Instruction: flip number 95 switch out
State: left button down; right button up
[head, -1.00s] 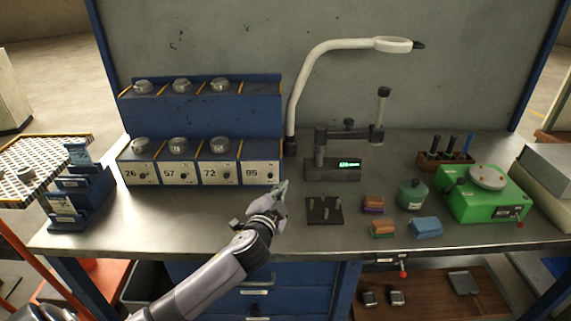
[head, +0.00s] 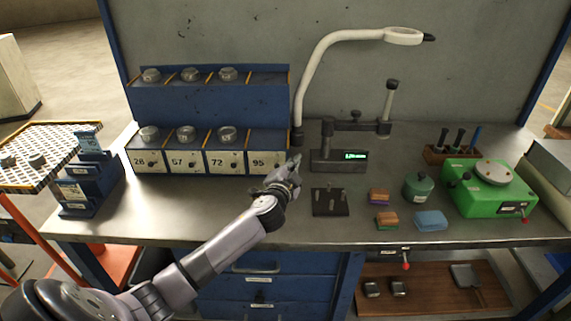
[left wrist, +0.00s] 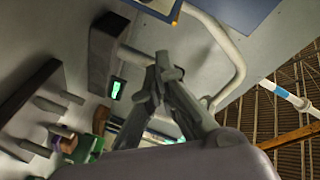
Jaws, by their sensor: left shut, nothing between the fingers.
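The number 95 panel (head: 264,162) is the rightmost of the white numbered panels on the lower front of the blue rack. A small dark switch shows on it, too small to tell its position. My left gripper (head: 296,161) is shut and empty, just right of the 95 panel and in front of the rack's right end. I cannot tell whether it touches the rack. My right gripper is in no view.
Panels 28 (head: 148,161), 57 (head: 185,162) and 72 (head: 224,162) sit left of 95. A display stand (head: 337,160) and a dark pegged plate (head: 330,201) are close right of the gripper. A white lamp arm (head: 308,85) rises behind. The bench front is clear on the left.

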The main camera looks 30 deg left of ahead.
aim_at(277, 165)
pick_arm(q)
jog(key=a, duration=0.1)
jog(key=a+f, duration=0.2)
jog(key=shift+w+a+f+p, duration=0.2)
jog(key=shift+w+p, duration=0.1)
jog(key=shift+p, duration=0.1)
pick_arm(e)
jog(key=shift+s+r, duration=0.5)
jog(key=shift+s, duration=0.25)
pick_arm(q)
jog(key=shift+d, duration=0.1)
